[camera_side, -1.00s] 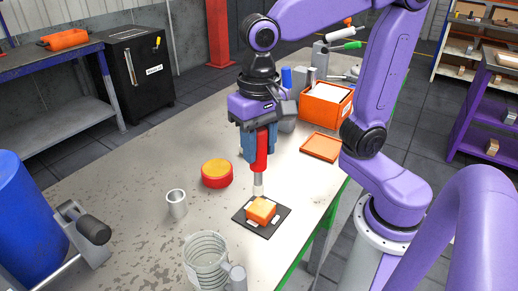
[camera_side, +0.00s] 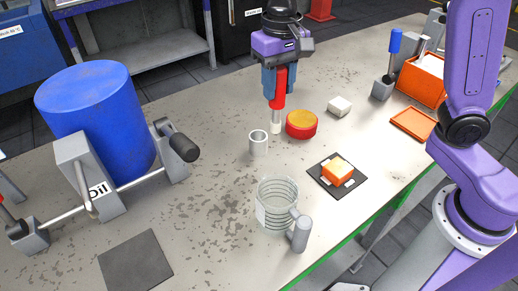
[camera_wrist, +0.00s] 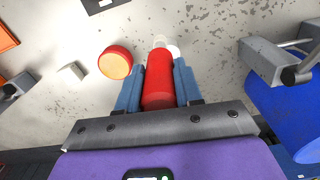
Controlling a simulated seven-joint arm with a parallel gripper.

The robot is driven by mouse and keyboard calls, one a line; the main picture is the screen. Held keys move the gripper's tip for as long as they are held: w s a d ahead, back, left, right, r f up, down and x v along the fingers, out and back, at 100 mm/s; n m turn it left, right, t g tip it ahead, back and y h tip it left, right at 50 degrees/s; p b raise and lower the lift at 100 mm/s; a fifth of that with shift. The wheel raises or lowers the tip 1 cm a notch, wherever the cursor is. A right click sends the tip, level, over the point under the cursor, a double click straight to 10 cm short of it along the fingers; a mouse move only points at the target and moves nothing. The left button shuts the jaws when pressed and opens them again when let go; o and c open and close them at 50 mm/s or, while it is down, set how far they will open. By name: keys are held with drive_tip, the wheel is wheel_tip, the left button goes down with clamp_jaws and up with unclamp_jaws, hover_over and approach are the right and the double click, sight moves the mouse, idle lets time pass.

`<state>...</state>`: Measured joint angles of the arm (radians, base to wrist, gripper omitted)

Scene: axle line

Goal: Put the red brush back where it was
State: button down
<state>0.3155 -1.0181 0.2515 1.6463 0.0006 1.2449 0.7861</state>
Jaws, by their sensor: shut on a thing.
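My gripper (camera_side: 279,90) is shut on the red brush (camera_side: 279,100), which hangs upright with its pale bristles down. In the wrist view the blue fingers of my gripper (camera_wrist: 158,92) flank the brush's red handle (camera_wrist: 158,90). In the side view the bristle end shows just right of and behind the open metal cup (camera_side: 258,145), apart from it in the picture. Its height above the table is hard to tell. In the wrist view a pale round shape, probably the cup (camera_wrist: 174,51), is partly hidden behind the brush tip.
A red-and-yellow round tin (camera_side: 301,125) and a white block (camera_side: 339,106) stand right of the brush. A glass jug (camera_side: 277,205) and an orange block (camera_side: 337,170) on a black mat (camera_side: 350,188) are nearer. A blue oil drum (camera_side: 100,120) stands left.

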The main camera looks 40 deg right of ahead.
drive_tip(key=w+f+n, duration=0.1)
drive_tip(key=w+f, duration=0.4)
drive_tip(key=f, duration=0.4)
drive_tip(key=shift+w+a+f, duration=0.25)
drive_tip(key=shift+a+f, duration=0.1)
drive_tip(key=shift+a, duration=0.05)
drive_tip(key=shift+f, duration=0.15)
drive_tip(key=c, duration=0.8)
unclamp_jaws()
drive_tip(key=shift+o, duration=0.2)
